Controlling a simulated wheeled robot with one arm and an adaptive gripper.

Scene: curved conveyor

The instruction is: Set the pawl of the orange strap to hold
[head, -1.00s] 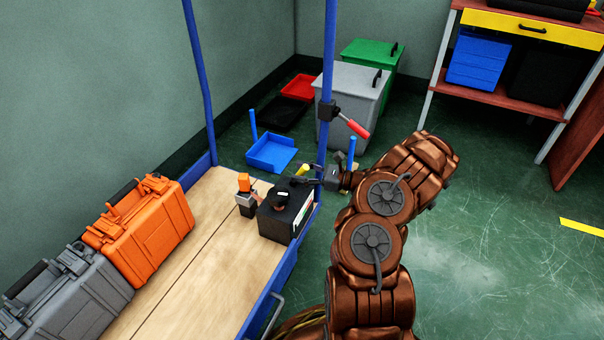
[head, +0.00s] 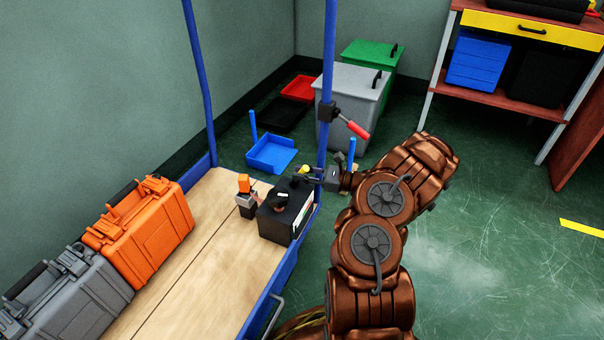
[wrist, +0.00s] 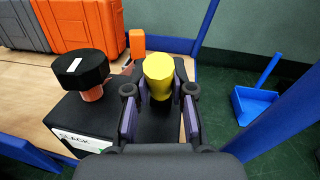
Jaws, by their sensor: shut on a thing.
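A black box (head: 283,218) stands at the bench's front right corner, with a black round knob (wrist: 82,68) on an orange stem. A label on the box reads "SLACK" in the wrist view. A yellow handle (wrist: 159,72) stands up from the box beside the black knob. My gripper (wrist: 160,108) has one finger on each side of the yellow handle and is shut on it; in the head view my gripper (head: 311,176) reaches in from the right. The handle's lower part is hidden by the fingers. A small orange block (head: 243,184) sits on a grey-black stand behind the box.
A blue post (head: 328,80) with a red-handled clamp (head: 356,129) rises close by my gripper. Orange (head: 146,228) and grey (head: 70,295) cases stand at the bench's left. The bench middle (head: 210,260) is bare. A blue tray (head: 271,153) lies on the floor behind.

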